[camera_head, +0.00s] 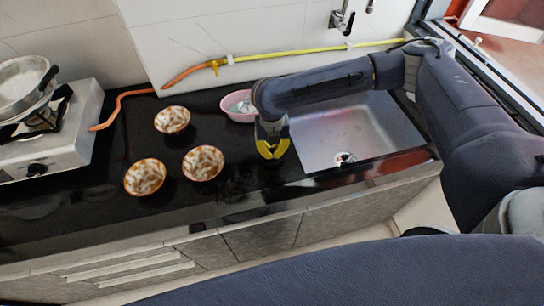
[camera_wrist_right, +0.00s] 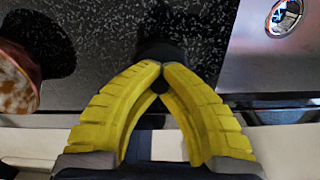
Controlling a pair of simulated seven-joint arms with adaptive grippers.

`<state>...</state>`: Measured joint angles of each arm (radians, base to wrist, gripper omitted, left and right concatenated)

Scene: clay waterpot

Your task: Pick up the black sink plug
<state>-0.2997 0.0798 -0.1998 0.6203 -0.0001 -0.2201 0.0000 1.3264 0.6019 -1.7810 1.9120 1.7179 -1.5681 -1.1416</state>
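The black sink plug (camera_wrist_right: 161,50) is a dark round shape at the fingertips in the right wrist view, over the speckled black counter (camera_wrist_right: 95,70). My right gripper (camera_head: 270,153) points down over the counter, just left of the sink. In the wrist view its yellow fingers (camera_wrist_right: 161,67) come together at the tips, with dark plug material at and between them, so it looks shut on the plug. The fingers hide part of the plug. In the head view I cannot make the plug out against the black counter. My left gripper is not in view.
The steel sink (camera_head: 325,120) with its drain (camera_head: 345,158) lies to the right. A pink bowl (camera_head: 232,108) stands behind the gripper. Three patterned bowls (camera_head: 172,120) (camera_head: 203,163) (camera_head: 145,177) and a stove (camera_head: 60,140) are to the left. A yellow hose (camera_head: 290,52) runs along the wall.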

